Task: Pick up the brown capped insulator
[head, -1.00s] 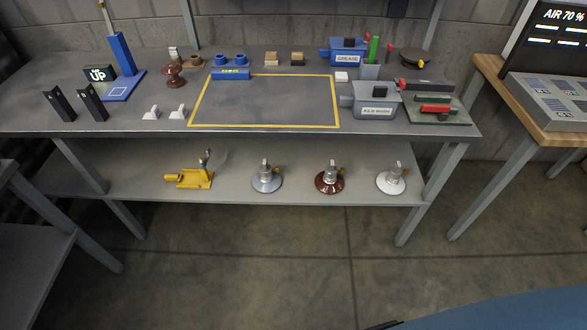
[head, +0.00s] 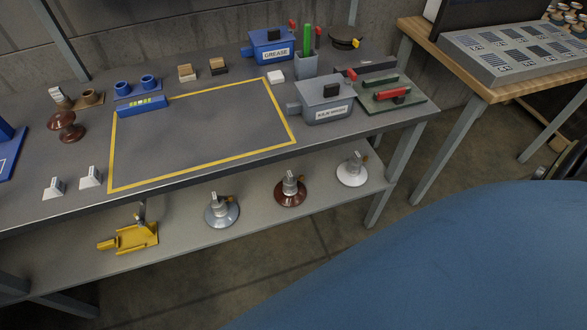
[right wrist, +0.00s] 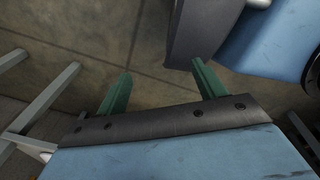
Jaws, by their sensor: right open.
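The brown capped insulator (head: 290,190) stands upright on the lower shelf of the bench, with a brown disc and a grey metal cap. A grey capped insulator (head: 222,210) stands to its left and a white one (head: 353,170) to its right. My right gripper (right wrist: 161,85) shows in the right wrist view with its two green fingers wide apart and nothing between them. My left gripper is in no view.
The lower shelf (head: 255,222) also bears a yellow tool (head: 130,238) at the left. The tabletop (head: 200,180) overhangs the shelf, and its front legs stand at the shelf ends. A grey bin (head: 326,104) and a blue grease bin (head: 268,45) stand on top. A wooden-topped table (head: 480,85) is at right.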

